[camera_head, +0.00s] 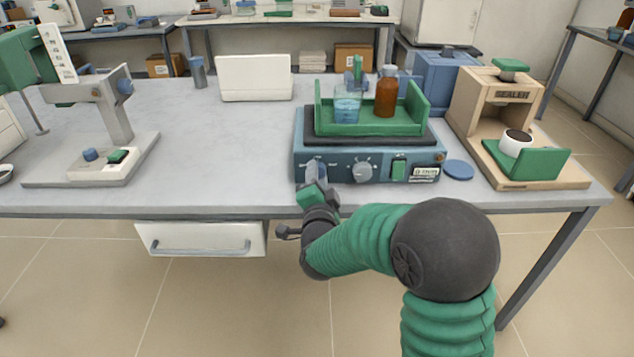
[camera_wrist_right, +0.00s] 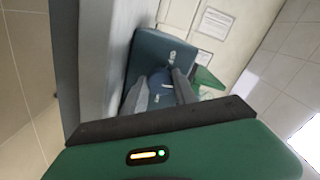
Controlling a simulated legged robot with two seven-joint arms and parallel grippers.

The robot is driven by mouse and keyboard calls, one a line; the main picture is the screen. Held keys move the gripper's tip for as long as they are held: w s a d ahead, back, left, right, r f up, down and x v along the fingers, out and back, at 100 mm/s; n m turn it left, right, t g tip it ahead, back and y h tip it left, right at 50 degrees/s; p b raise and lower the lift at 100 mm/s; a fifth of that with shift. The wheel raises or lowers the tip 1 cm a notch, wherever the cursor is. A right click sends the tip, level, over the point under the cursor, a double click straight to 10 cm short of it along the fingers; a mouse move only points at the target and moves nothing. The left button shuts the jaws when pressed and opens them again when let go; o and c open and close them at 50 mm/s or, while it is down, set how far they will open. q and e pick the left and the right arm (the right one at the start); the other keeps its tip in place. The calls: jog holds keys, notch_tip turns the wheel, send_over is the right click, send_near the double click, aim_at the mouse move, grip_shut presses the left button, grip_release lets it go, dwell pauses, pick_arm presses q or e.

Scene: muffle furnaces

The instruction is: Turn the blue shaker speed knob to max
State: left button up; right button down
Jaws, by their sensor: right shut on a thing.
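The blue shaker (camera_head: 330,172) stands near the front edge of the bench, with a green tray (camera_head: 372,128) on top. My right gripper (camera_head: 314,172) is at the left end of its front panel, shut on a knob there. The fingers hide most of that knob in the head view. In the right wrist view, the dark blue knob (camera_wrist_right: 160,80) lies between the two grey fingertips (camera_wrist_right: 163,88). A second, grey knob (camera_head: 363,173) sits free at the panel's middle. The dial marks are too small to read. My left gripper is not in view.
The tray holds a beaker (camera_head: 347,107) of blue liquid and a brown bottle (camera_head: 386,95). A green switch (camera_head: 399,170) is right of the grey knob.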

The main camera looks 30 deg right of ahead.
jog(key=m+b, duration=0.2)
jog(key=m, duration=0.1)
jog(key=shift+s+f, duration=0.1)
jog(key=shift+f, duration=0.25)
jog(key=m+b, duration=0.3)
jog(key=shift+m, duration=0.3)
jog(key=m+b, duration=0.9)
jog(key=b, duration=0.2)
jog(key=shift+f, duration=0.2)
jog(key=shift+r+m+b, duration=0.2)
jog(key=shift+m+b, duration=0.7)
jog(key=shift+m, duration=0.2)
jog(key=c, duration=1)
grip_release()
jog(key=shift+r, duration=0.1)
jog(key=shift+o, duration=0.2)
jog(key=shift+r, duration=0.15)
